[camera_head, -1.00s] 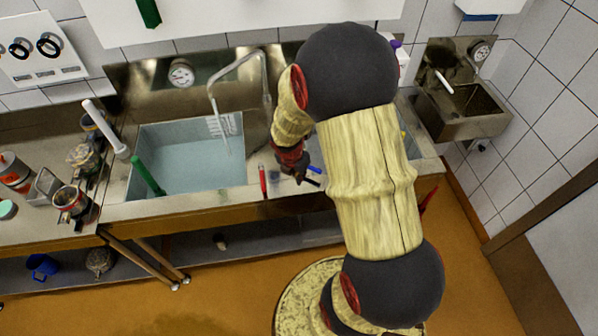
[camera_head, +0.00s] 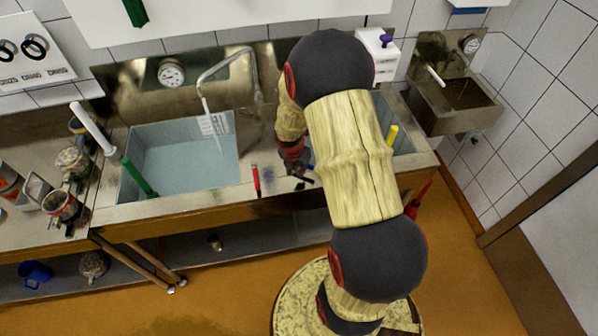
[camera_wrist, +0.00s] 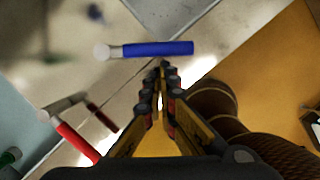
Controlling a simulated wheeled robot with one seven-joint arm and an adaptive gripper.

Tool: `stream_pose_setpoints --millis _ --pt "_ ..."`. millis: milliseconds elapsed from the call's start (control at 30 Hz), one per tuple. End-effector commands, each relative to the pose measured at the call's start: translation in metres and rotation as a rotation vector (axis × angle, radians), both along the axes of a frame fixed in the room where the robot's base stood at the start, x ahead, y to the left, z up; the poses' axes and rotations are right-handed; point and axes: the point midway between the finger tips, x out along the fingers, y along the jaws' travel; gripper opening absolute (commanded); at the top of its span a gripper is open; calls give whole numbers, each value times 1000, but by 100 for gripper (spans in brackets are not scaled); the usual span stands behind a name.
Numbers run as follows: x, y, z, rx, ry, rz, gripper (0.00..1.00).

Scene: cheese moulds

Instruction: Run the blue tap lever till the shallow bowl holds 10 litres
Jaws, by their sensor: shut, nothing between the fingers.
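The blue tap lever (camera_wrist: 155,49) lies crosswise in the wrist view, its pale round hub at the left end. In the head view only a sliver of it shows beside my arm. My gripper (camera_wrist: 163,72) is shut and empty, its fingertips just below the lever's middle in the wrist view; I cannot tell whether they touch. My gripper (camera_head: 303,180) also shows above the counter's front. The left sink bowl (camera_head: 133,155) holds pale blue water, with a thin stream apparently falling from the bent spout (camera_head: 226,62). My arm hides much of the right bowl (camera_head: 403,143). I cannot tell which bowl is shallower.
A red lever (camera_head: 255,179) stands left of my gripper; it also shows in the wrist view (camera_wrist: 75,138). A green lever (camera_head: 140,177) is at the left bowl's front, a yellow one (camera_head: 392,134) at the right bowl. Jars (camera_head: 62,206) crowd the left counter.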

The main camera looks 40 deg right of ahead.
Motion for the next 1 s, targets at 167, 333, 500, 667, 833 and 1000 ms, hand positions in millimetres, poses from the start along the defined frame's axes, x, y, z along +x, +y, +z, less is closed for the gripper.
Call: stream_pose_setpoints --millis 167,333,500,667,833,1000 --pt "0 0 1 0 0 8 0" --pt "-1 -3 2 0 0 45 0" --pt "-1 -5 1 1 1 66 0" --pt "-1 -7 2 0 -1 90 0" --pt "-2 -10 2 0 0 118 0" --pt "-2 -13 3 0 0 164 0"
